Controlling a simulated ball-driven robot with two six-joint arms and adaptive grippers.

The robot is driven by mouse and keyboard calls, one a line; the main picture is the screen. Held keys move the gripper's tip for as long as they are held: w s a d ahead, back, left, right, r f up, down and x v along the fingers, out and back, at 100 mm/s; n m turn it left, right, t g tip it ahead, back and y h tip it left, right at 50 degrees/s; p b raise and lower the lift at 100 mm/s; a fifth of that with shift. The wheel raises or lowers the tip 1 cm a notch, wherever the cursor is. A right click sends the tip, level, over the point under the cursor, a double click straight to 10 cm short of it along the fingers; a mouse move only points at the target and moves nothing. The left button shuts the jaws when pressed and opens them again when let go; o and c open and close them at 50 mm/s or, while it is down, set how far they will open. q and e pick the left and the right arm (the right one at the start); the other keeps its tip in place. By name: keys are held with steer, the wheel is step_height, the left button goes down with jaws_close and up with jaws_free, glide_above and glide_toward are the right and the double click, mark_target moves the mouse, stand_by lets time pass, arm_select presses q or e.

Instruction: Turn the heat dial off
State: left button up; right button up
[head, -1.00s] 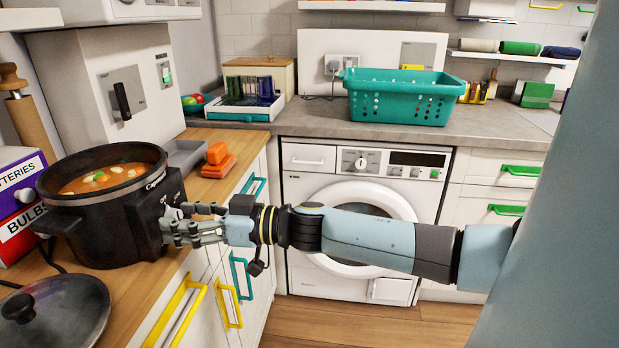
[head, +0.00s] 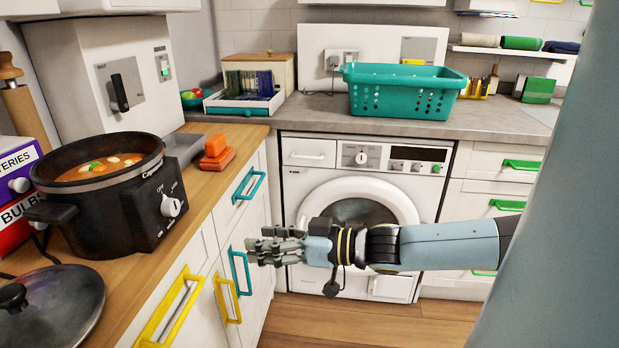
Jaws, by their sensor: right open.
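The black slow cooker (head: 118,205) stands on the wooden counter at the left, full of orange stew. Its white heat dial (head: 171,206) is on the front panel and shows unobstructed. Small white marks are printed above the dial, but the pointer's direction is too small to tell. My right gripper (head: 262,248) is open and empty. It is apart from the dial, to its right and lower, in front of the cabinet doors and the washing machine. My left gripper is not in view.
The glass lid (head: 60,308) lies on the counter in front of the cooker. An orange block-like item (head: 216,154) and a grey tray (head: 183,148) sit behind it. Yellow and teal handles (head: 240,273) stick out from the cabinets. The washing machine (head: 430,190) stands behind my right arm.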

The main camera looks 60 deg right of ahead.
steer(key=s+d+f+m+g+h+b, duration=0.1)
steer(key=s+d+f+h, duration=0.1)
steer(key=f, duration=0.7)
steer(key=s+d+f+m+g+h+b, duration=0.1)
steer(key=s+d+f+g+h+b, duration=0.1)
steer(key=f, duration=0.7)
steer(key=shift+s+d+f+h, duration=0.35)
steer(key=shift+s+d, duration=0.1)
steer(key=shift+s, duration=0.6)
steer(key=shift+w, duration=0.1)
steer(key=s+a+f+m+g+h, duration=0.1)
steer(key=s+a+f+g, duration=0.25)
steer(key=s+f, duration=0.45)
steer(key=s+a+f+m+g, duration=0.1)
steer(key=s+a+f+g, duration=0.25)
steer(key=s+f, duration=0.4)
steer(key=s+a+f+n+g, duration=0.1)
steer(key=s+a+f+g, duration=0.1)
steer(key=s, duration=0.6)
steer(key=s+a+f+n+g, duration=0.1)
steer(key=s+a+f+g, duration=0.2)
steer(key=s+f, duration=0.3)
steer(key=shift+s+a+f+n, duration=0.35)
steer(key=shift+s+a, duration=0.25)
steer(key=shift+s, duration=0.25)
